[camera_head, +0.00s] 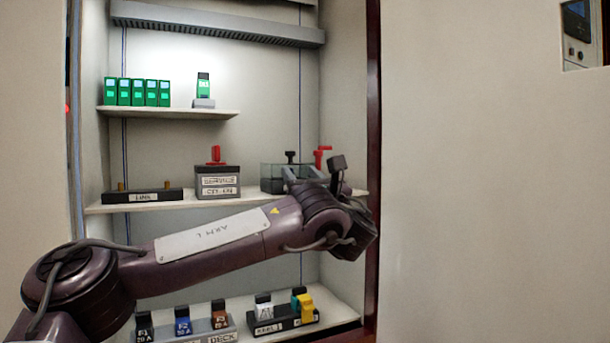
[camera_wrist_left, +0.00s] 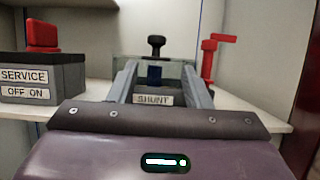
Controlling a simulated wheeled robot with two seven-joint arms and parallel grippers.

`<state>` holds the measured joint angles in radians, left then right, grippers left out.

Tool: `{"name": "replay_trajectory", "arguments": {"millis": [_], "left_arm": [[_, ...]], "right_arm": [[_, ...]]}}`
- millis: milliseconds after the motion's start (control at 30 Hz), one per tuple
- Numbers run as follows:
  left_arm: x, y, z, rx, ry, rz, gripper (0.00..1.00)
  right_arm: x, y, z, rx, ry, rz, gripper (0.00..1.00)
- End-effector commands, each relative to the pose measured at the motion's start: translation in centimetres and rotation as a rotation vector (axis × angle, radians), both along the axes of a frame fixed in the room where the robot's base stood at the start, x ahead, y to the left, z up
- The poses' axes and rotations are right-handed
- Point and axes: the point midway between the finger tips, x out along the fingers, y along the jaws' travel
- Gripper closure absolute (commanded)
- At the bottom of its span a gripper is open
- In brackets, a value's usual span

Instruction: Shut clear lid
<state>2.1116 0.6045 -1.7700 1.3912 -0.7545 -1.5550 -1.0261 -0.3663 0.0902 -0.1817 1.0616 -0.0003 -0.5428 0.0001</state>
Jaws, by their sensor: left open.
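A clear, greenish box-like cover (camera_head: 270,178) stands at the right end of the middle shelf. In the left wrist view its clear panel (camera_wrist_left: 124,69) shows behind my fingers, with a black knob (camera_wrist_left: 157,42) above a blue part and a SHUNT label (camera_wrist_left: 153,100) below. I cannot tell how far the lid is open. My left gripper (camera_head: 302,173) is at the cover, partly hiding it. In the left wrist view its two grey fingers (camera_wrist_left: 158,75) are apart, one on each side of the knob's line, with nothing seen between them touching both. My right gripper is not in view.
A red T-shaped handle (camera_wrist_left: 210,62) stands close right of the fingers. Left is the SERVICE box (camera_head: 218,182) with a red switch, then a black link block (camera_head: 142,196). Green breakers (camera_head: 137,92) sit above. Fuse blocks (camera_head: 283,323) sit below. The cabinet's right edge (camera_head: 373,120) is near.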

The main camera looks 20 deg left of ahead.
Motion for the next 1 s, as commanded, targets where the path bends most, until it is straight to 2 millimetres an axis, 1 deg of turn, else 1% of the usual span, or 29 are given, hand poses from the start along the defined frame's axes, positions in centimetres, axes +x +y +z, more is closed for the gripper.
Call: {"name": "replay_trajectory", "arguments": {"millis": [33,233,333,400,500,700,833,1000], "left_arm": [[0.0,0.8,-0.1,-0.006,0.001,0.015,0.51],[-0.2,0.5,-0.3,-0.006,-0.001,0.015,0.51],[-0.8,-0.6,-0.9,-0.004,0.002,0.01,0.51],[-1.5,-1.5,-1.4,-0.003,0.002,0.006,0.51],[-2.5,-3.1,-2.0,0.0,0.001,0.001,0.51],[-4.2,-5.4,-2.8,0.005,0.0,-0.001,0.51],[-4.8,-6.1,-2.9,0.005,-0.002,0.0,0.51],[-5.0,-6.2,-2.8,0.006,-0.004,0.0,0.51]], "right_arm": [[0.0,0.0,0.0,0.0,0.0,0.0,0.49],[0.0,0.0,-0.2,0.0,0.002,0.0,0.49],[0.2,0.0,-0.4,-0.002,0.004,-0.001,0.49],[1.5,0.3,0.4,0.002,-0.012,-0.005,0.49],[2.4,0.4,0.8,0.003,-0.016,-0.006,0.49],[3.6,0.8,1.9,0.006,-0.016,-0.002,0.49],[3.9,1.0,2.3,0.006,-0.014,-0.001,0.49],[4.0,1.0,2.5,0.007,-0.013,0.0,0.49]]}}
